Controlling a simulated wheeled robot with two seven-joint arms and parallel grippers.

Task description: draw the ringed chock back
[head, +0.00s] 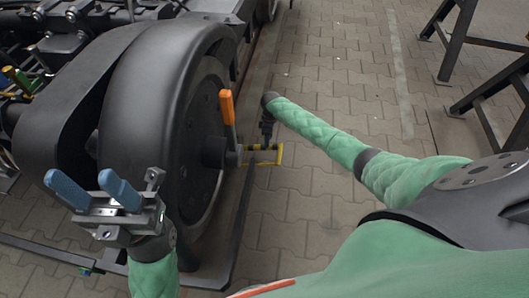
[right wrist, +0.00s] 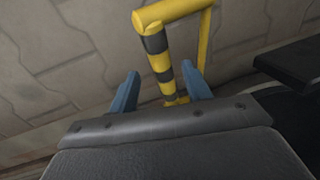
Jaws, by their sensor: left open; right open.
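A yellow handle frame with a black-and-yellow striped bar (head: 263,148) stands low beside the large dark wheel (head: 200,140). I take it as part of the chock; a ring and the chock's body cannot be made out. My right gripper (head: 267,137) reaches down to the frame, its fingers hard to see there. In the right wrist view my right gripper (right wrist: 160,80) is open, with the striped bar (right wrist: 160,55) between or just beyond its blue fingers; contact cannot be told. My left gripper (head: 80,182) is open and empty, in front of the wheel.
An orange lever (head: 227,106) sticks up at the wheel hub, close to my right gripper. A dark rail (head: 243,215) runs along the paving beside the wheel. Dark steel trestles (head: 480,75) stand at the upper right. The paving (head: 335,60) between is clear.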

